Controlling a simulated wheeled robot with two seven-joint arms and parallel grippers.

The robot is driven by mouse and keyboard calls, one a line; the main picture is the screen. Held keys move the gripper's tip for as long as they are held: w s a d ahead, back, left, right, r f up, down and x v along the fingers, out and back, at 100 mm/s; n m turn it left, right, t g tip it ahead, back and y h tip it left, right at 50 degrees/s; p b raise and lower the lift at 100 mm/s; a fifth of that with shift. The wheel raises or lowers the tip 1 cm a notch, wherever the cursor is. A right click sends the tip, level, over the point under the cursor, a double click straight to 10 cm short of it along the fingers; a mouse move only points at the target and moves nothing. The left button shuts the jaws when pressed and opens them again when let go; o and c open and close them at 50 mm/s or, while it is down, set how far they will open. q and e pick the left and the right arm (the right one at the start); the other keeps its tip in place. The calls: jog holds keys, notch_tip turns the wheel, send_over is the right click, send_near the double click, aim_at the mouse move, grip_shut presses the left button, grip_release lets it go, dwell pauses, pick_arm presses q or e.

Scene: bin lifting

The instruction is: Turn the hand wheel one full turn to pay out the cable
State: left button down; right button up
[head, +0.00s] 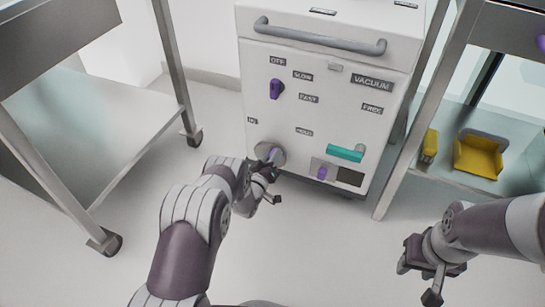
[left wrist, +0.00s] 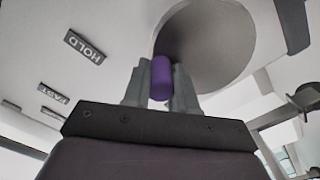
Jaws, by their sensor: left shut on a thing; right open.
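The hand wheel (head: 266,149) is a round grey disc low on the left of the white machine's front, partly hidden by my left gripper. It also shows large in the left wrist view (left wrist: 215,45). Its purple handle (left wrist: 161,78) sticks out from the disc. My left gripper (head: 272,163) is at the wheel, its two fingers shut on the purple handle, one on each side. My right gripper (head: 430,284) is open and empty, low at the right over the floor, well away from the machine. No cable can be made out.
The white machine (head: 320,90) has a grey bar handle, a purple knob (head: 277,89), a teal lever (head: 345,153) and a small purple switch (head: 322,173). Metal carts stand on both sides; the right one (head: 520,180) holds yellow items. The floor in front is clear.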

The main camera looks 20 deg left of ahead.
pick_arm(q)
jog(key=c, duration=0.9)
grip_release()
jog(key=shift+s, duration=0.1)
jog(key=s+a+p, duration=0.1)
jog(key=s+p, duration=0.5)
jog(key=s, duration=0.6)
jog(key=shift+s+a, duration=0.15)
jog(key=shift+s, duration=0.05)
